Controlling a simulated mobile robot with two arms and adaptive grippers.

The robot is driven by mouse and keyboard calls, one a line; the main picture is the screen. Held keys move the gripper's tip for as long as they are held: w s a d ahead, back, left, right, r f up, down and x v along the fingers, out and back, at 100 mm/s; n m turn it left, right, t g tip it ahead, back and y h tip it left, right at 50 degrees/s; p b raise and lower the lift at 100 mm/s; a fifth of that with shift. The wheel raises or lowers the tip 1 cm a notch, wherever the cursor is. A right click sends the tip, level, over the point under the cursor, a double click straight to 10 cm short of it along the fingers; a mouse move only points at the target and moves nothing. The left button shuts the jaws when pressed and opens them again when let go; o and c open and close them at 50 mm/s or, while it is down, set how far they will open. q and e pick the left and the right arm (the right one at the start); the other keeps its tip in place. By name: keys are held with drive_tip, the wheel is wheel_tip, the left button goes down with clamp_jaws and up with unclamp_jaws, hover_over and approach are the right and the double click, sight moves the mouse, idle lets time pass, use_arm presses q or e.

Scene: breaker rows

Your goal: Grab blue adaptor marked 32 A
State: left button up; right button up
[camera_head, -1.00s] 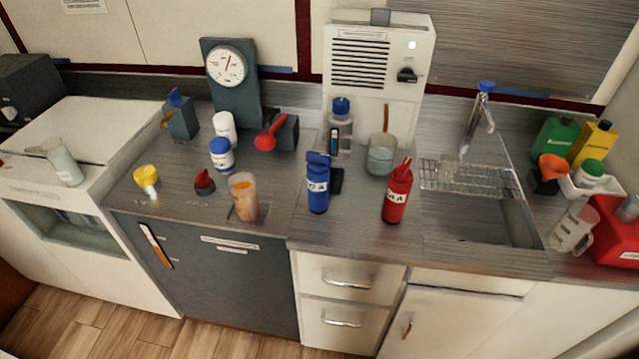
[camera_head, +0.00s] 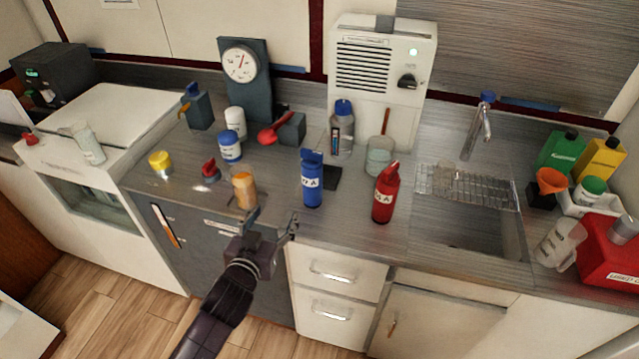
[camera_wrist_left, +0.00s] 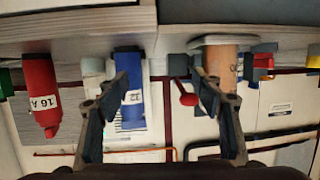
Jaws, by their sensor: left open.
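The blue adaptor (camera_head: 312,182) stands upright on the counter near its front edge; its white label shows an A, with the digits hard to read. It also shows in the left wrist view (camera_wrist_left: 130,66), where the scene looks upside down and a finger partly covers its label. My left gripper (camera_head: 272,219) is open and empty at the counter's front edge, below and left of the blue adaptor and apart from it. Its two spread fingers also show in the left wrist view (camera_wrist_left: 160,90). My right gripper is not in view.
A red adaptor (camera_head: 385,193), marked 16 A in the wrist view, stands right of the blue one. An orange-brown cup (camera_head: 244,189) stands just beyond my left gripper. A dark square pad (camera_head: 333,178) lies behind the blue adaptor. The sink (camera_head: 470,232) is farther right.

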sight(310, 156)
use_arm(q)
drive_tip(key=w+d+r+h, duration=0.1)
drive_tip(key=d+r, duration=0.1)
drive_tip(key=r, duration=0.1)
drive_tip(key=w+d+r+m+t+h, duration=0.1)
drive_tip(key=d+r, duration=0.1)
drive_tip(key=r, duration=0.2)
drive_tip(key=w+d+r+m+t+h, duration=0.1)
drive_tip(key=w+d+r, duration=0.1)
drive_tip(key=d+r, duration=0.1)
drive_tip(key=shift+w+r+h, duration=0.1)
drive_tip(key=shift+r+h, duration=0.25)
drive_tip(key=shift+h, duration=0.05)
drive_tip(key=shift+p+x, duration=0.45)
drive_tip(key=shift+x, duration=0.45)
drive_tip(key=p+x, duration=0.1)
drive_tip(key=x, duration=0.2)
drive_tip(key=shift+w, duration=0.4)
drive_tip(key=shift+w+d+f, duration=0.15)
drive_tip(key=shift+w+f, duration=0.05)
drive_tip(key=shift+w, duration=0.4)
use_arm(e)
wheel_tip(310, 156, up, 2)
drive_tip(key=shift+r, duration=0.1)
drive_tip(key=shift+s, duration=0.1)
use_arm(q)
clamp_jaws()
drive_tip(key=shift+r, duration=0.15)
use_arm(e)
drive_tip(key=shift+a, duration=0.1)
